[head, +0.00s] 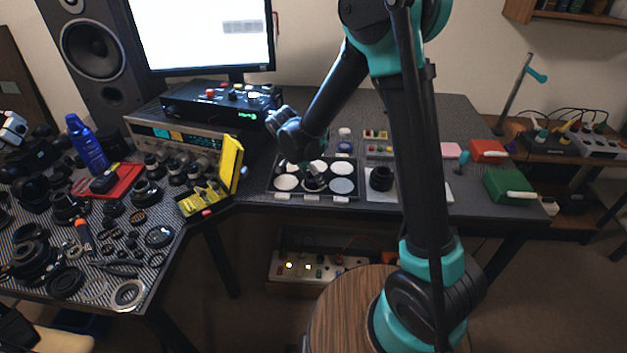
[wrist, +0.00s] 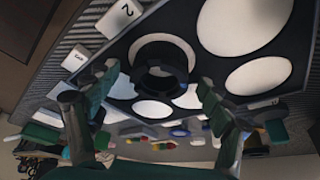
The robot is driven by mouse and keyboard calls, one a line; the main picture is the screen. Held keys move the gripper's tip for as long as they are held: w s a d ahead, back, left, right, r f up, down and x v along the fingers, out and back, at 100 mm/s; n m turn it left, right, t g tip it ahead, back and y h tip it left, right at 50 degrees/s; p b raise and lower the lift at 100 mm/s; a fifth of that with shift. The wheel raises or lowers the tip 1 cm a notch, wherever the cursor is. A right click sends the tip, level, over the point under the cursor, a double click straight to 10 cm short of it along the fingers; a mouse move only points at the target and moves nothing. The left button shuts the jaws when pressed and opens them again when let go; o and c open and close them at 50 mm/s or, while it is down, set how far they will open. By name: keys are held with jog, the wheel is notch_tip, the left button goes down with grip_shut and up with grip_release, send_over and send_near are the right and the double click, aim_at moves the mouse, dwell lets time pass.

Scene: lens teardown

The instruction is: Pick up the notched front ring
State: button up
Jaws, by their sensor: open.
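A black ring (wrist: 160,62) with notches in its edge, which looks like the notched front ring, sits over one white round spot of the dark sorting tray (wrist: 215,72). My gripper (wrist: 158,88) is open, with a finger on either side of the ring in the wrist view. I cannot tell whether the fingers touch it.
The tray's other white spots look empty. A black cylindrical part (head: 381,178) stands on a pale mat right of the tray. A yellow case (head: 230,165) stands open at the left. Many lens parts crowd the left table. A green box (head: 508,187) lies at the right.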

jog(key=shift+d+f, duration=0.1)
jog(key=shift+f, duration=0.15)
jog(key=shift+c, duration=0.5)
jog(key=c, duration=1)
jog(key=shift+r, duration=0.15)
